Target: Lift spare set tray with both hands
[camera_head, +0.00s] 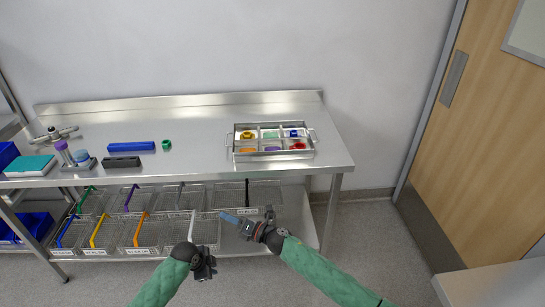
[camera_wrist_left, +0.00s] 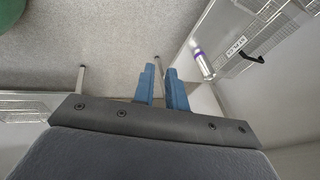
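The spare set tray (camera_head: 272,155) is a shallow metal tray with a handle at each end.
The steel table (camera_head: 220,120) also holds a blue bar (camera_head: 131,146), a dark block (camera_head: 121,162), a green ring (camera_head: 166,145) and a teal box (camera_head: 30,165). Wire baskets (camera_head: 137,234) fill the lower shelf. A wooden door (camera_head: 490,140) is at right.

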